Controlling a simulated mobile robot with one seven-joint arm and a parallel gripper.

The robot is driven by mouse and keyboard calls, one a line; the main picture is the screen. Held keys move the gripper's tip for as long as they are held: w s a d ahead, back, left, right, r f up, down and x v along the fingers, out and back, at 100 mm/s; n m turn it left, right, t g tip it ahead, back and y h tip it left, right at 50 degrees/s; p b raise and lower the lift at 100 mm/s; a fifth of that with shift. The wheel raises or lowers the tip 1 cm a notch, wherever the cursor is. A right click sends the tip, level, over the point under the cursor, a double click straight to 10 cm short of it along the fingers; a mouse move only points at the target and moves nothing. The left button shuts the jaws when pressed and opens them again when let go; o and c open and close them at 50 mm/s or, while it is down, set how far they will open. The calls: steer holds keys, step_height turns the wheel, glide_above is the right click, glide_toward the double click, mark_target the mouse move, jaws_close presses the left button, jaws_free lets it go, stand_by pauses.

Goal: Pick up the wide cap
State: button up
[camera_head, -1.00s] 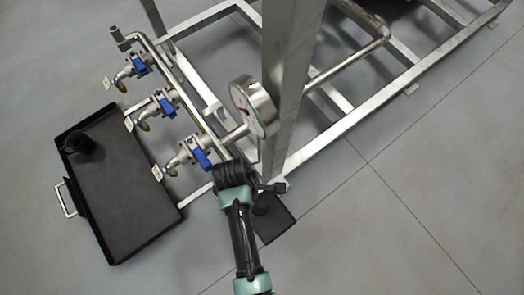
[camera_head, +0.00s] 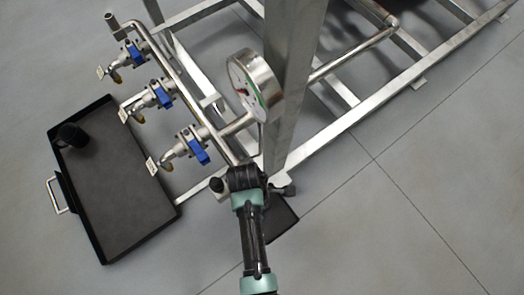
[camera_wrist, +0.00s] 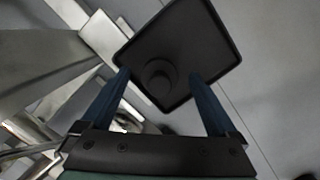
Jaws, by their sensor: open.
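A black, round, stepped piece that looks like the wide cap (camera_wrist: 160,84) stands on a small dark square tray (camera_wrist: 205,50) in the wrist view. My gripper (camera_wrist: 158,75) is open, with one blue finger on each side of the cap in that picture and nothing held. The height left between fingertips and cap is hard to tell. In the head view my gripper (camera_head: 247,182) is by the foot of the steel post, over the small tray (camera_head: 284,222). My arm hides the cap and most of that tray there.
A steel frame post (camera_head: 289,100) and a pressure gauge (camera_head: 255,85) stand close to my gripper. Several blue-handled valves (camera_head: 197,150) line a pipe at left. A large black tray (camera_head: 120,205) holds a black cylinder (camera_head: 72,136). The floor at right is clear.

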steer(key=c, duration=1.4)
steer(key=shift+r, duration=0.15)
